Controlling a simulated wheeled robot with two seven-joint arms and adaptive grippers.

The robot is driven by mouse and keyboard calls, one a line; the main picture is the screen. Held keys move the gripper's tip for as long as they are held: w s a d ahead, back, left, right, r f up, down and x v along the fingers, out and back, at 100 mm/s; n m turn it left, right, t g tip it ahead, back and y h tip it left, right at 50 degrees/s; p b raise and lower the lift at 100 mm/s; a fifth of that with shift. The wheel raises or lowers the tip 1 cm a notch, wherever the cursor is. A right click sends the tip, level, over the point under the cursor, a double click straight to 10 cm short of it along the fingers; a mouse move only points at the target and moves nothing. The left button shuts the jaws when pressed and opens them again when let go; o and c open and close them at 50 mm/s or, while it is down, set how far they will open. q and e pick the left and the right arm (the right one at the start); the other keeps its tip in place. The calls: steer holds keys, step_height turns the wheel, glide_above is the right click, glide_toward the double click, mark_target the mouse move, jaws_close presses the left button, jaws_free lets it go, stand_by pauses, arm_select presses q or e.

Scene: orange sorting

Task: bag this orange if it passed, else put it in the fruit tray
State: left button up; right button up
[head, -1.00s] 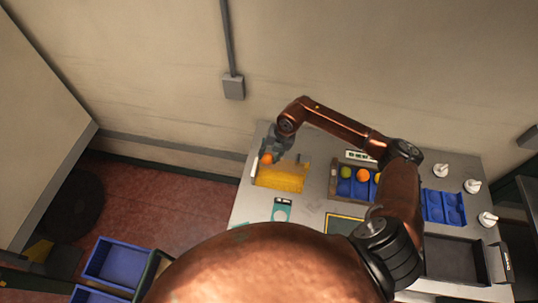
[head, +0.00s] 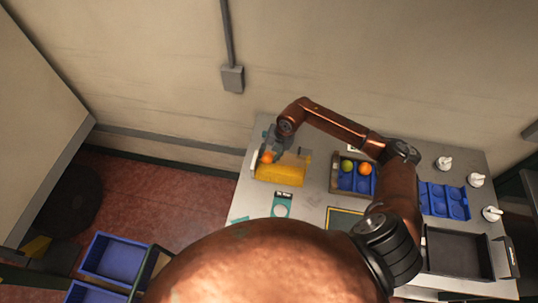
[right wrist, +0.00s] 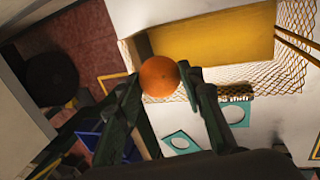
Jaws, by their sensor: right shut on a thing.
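My right gripper (head: 271,150) is shut on an orange (head: 266,157) near the back left of the table. In the right wrist view the orange (right wrist: 158,76) sits between the two fingertips (right wrist: 160,92). A yellow mesh bag (head: 282,173) lies just beside and below it; the wrist view shows the bag's yellow inside (right wrist: 215,40) and net edge. The orange overlaps the bag's left end in both views; I cannot tell its height above it. A divided blue tray in a brown frame (head: 335,178) holds a green fruit (head: 347,165) and another orange (head: 365,169). My left gripper is not in view.
A teal card with a white circle (head: 281,205) lies in front of the bag. An empty divided blue tray (head: 445,200), a dark shallow tray (head: 455,250) and several white items (head: 444,163) are on the right. Blue bins (head: 112,258) stand at lower left.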

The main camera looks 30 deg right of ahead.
steer(key=shift+f, duration=0.2)
stand_by(0.4)
steer(key=shift+f+b, duration=2.25)
steer(key=shift+f, duration=0.75)
steer(key=shift+f, duration=0.1)
steer(key=o, duration=1.2)
steer(key=shift+o, duration=0.2)
steer(key=shift+r+p, duration=2.55)
steer(key=shift+r, duration=1.5)
